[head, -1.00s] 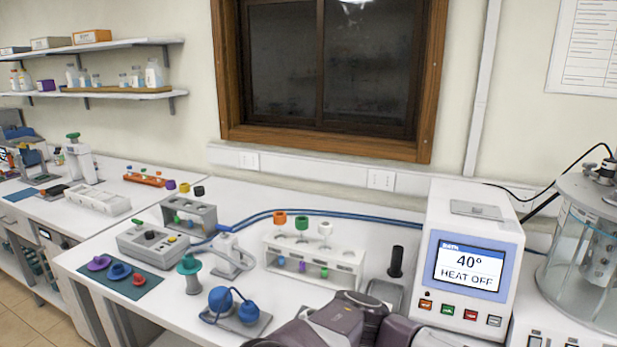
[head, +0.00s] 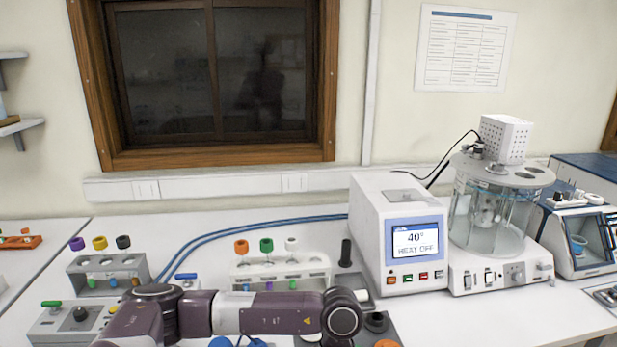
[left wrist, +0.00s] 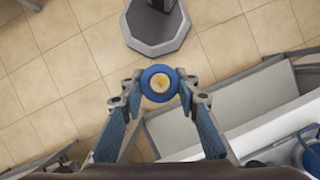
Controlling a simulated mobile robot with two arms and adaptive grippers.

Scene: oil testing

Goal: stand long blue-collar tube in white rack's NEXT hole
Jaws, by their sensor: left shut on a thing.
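The white rack (head: 318,267) stands on the bench in the head view. Tubes with an orange collar (head: 241,246), a green collar (head: 266,245) and a white collar (head: 291,244) stand in its row. My left arm crosses in front of its lower part. In the left wrist view my left gripper (left wrist: 160,87) is shut on the blue-collar tube (left wrist: 160,80). I see its round blue collar end-on, with a yellowish centre; its length is hidden. Tiled floor shows behind it. The left fingertips do not show in the head view. My right gripper is not in view.
A grey rack (head: 80,270) with purple, yellow and black collars stands left of the white rack. The heater box (head: 370,225) and glass bath (head: 478,215) stand to the right. A dark upright cylinder (head: 346,252) is just right of the white rack. Blue hoses run behind.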

